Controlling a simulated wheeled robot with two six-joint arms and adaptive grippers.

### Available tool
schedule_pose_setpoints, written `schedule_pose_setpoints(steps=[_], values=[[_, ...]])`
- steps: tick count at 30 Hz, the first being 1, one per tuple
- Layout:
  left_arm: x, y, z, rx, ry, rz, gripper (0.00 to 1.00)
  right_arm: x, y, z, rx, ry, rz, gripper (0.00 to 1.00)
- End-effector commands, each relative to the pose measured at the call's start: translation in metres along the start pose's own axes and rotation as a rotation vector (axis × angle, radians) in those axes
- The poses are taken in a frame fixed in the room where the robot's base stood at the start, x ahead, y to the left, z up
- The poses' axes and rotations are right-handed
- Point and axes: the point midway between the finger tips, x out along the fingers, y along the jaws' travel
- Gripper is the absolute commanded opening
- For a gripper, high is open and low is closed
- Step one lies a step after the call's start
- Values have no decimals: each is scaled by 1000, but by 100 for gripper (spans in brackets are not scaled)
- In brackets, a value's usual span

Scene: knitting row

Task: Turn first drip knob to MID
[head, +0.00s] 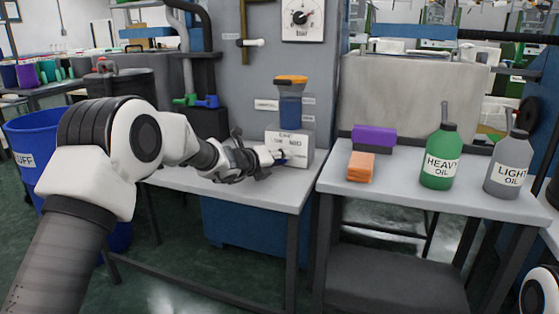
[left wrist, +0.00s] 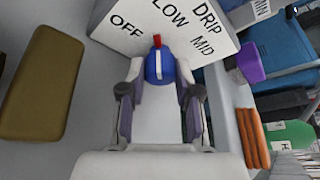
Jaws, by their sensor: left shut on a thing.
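The first drip knob is blue with a red pointer tip, and the knob (left wrist: 160,68) shows in the left wrist view on the front of a white drip box (left wrist: 215,28). OFF, LOW and MID are printed around it. The red tip points up, between OFF and LOW and closer to LOW. My left gripper (left wrist: 160,92) is shut on the knob, one finger on each side. In the head view my left gripper (head: 277,157) reaches the front of the drip box (head: 302,151) and largely hides the knob. My right gripper is not in view.
An oiler with an orange cap (head: 290,100) stands on the drip box. A blue bin (head: 32,137) stands at left.

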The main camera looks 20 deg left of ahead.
Motion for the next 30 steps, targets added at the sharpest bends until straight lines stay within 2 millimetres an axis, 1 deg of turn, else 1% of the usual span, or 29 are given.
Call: schedule_pose_setpoints(steps=[5,11,30], values=[[1,0,-1,68,3,30,0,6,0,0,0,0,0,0],[1,0,-2,199,7,90,0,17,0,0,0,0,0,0],[2,-3,-4,749,27,341,0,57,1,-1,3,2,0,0]])
